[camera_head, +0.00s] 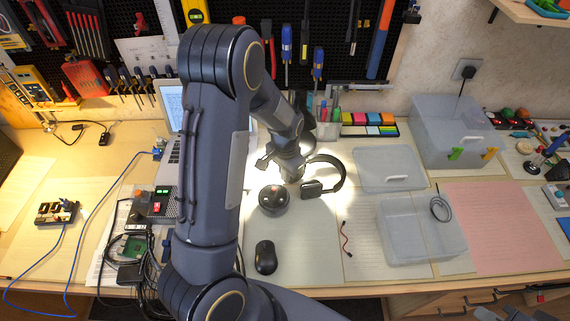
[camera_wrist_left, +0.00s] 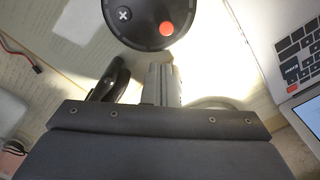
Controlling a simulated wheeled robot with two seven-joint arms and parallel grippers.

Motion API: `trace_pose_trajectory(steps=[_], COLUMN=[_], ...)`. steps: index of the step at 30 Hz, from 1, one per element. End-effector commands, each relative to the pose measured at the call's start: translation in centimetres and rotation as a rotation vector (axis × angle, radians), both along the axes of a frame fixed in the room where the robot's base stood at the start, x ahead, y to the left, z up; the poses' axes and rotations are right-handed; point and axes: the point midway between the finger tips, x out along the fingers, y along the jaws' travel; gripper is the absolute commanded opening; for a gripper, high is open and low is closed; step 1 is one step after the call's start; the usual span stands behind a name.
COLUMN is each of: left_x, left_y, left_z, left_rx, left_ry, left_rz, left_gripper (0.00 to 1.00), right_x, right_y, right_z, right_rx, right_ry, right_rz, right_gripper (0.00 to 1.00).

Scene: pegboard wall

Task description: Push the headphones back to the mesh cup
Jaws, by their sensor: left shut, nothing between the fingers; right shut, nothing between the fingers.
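The black headphones (camera_head: 325,178) lie on the desk just right of my left gripper (camera_head: 293,177), with the band arching up and right. In the left wrist view the headphones (camera_wrist_left: 108,82) show beside the shut fingers (camera_wrist_left: 161,84), partly hidden by the gripper body. I cannot tell if the fingers touch them. The mesh cup (camera_head: 326,131) with pens stands behind, against the pegboard, partly hidden by my left arm. My right gripper (camera_head: 510,314) is only partly in view at the bottom right edge, shut and away from the headphones.
A round black device (camera_head: 273,201) with a red button sits in front of my left gripper, and a mouse (camera_head: 265,257) nearer. A laptop (camera_head: 172,110) stands left. Sticky notes (camera_head: 368,119), a clear lid (camera_head: 389,169) and an open clear box (camera_head: 420,231) lie right.

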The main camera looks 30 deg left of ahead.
Motion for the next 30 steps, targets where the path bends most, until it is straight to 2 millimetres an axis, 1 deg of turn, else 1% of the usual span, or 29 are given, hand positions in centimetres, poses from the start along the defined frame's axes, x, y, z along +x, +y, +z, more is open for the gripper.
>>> trace_pose_trajectory(steps=[1,3,6,9,20,27,30], left_x=[-0.1,-0.1,0.0,0.0,0.1,2.7,2.7], left_y=[0.0,0.0,0.0,0.0,0.0,-0.8,-0.8], left_z=[-0.8,-1.7,-2.6,-3.1,-3.2,-3.4,-3.2], left_rx=[0.000,0.001,0.001,0.000,0.000,0.000,0.001], left_ry=[0.004,0.003,0.002,0.000,-0.001,-0.003,-0.001], left_rz=[0.000,-0.001,-0.001,0.000,-0.002,-0.003,-0.002], left_gripper=[0.00,0.00,0.00,0.00,0.00,0.00,0.00], right_x=[0.0,0.0,0.0,0.0,0.0,0.0,0.0], right_y=[0.0,0.0,0.0,0.0,0.0,0.0,0.0], right_z=[0.1,0.2,0.3,0.3,0.2,-0.8,-0.6], right_rx=[0.000,0.000,0.000,0.000,0.000,0.000,0.000], right_ry=[0.000,0.000,0.000,0.000,0.000,0.000,0.000], right_rz=[0.000,0.000,0.000,0.000,0.000,0.000,0.000], right_gripper=[0.00,0.00,0.00,0.00,0.00,0.00,0.00])
